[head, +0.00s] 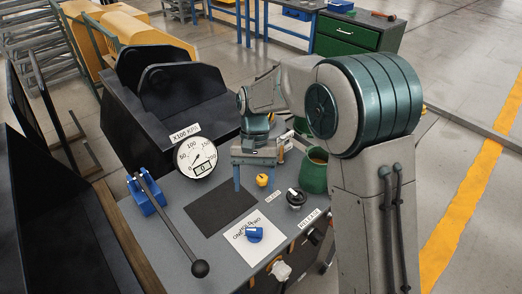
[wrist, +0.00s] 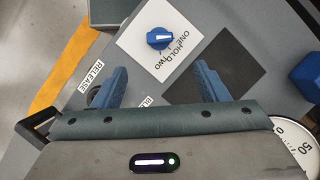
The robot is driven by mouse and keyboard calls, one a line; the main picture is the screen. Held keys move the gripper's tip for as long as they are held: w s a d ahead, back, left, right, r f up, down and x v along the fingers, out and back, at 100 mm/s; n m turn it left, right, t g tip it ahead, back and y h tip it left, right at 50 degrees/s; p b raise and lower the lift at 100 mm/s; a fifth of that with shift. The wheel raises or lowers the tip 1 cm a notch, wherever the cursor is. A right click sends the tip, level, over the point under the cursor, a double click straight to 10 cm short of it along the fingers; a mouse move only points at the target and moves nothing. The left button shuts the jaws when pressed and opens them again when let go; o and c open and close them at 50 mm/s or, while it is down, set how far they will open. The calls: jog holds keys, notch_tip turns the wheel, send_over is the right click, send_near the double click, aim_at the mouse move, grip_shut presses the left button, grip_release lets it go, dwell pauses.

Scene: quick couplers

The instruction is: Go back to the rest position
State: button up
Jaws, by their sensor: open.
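My gripper (head: 257,172) hangs above the grey bench in the head view, fingers pointing down, behind the dark square mat (head: 218,206). In the wrist view its two blue fingers (wrist: 160,86) stand wide apart with nothing between them. The gripper is open and empty. A blue selector knob (head: 254,235) sits on a white plate marked ONE, HOLD and TWO, nearer the head camera than the gripper. The knob also shows beyond the fingers in the wrist view (wrist: 160,38), apart from them.
A black lever (head: 172,222) with a blue base, a round gauge (head: 196,158), a small yellow knob (head: 262,180), a black knob (head: 296,197) and a green container (head: 314,172) stand around the gripper. A dark bin (head: 165,115) stands behind. The mat is bare.

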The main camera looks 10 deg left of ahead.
jog(key=s+d+r+t+y, duration=0.1)
jog(key=s+d+r+t, duration=0.1)
jog(key=d+r, duration=0.35)
jog(key=s+d+r+t, duration=0.2)
jog(key=s+d+r, duration=0.1)
jog(key=d, duration=0.6)
jog(key=s+d+m+t, duration=0.1)
jog(key=s+d+t, duration=0.2)
jog(key=s+d, duration=0.5)
jog(key=shift+s+d+r+h, duration=0.15)
jog(key=shift+s+d+h, duration=0.2)
jog(key=shift+d, duration=0.3)
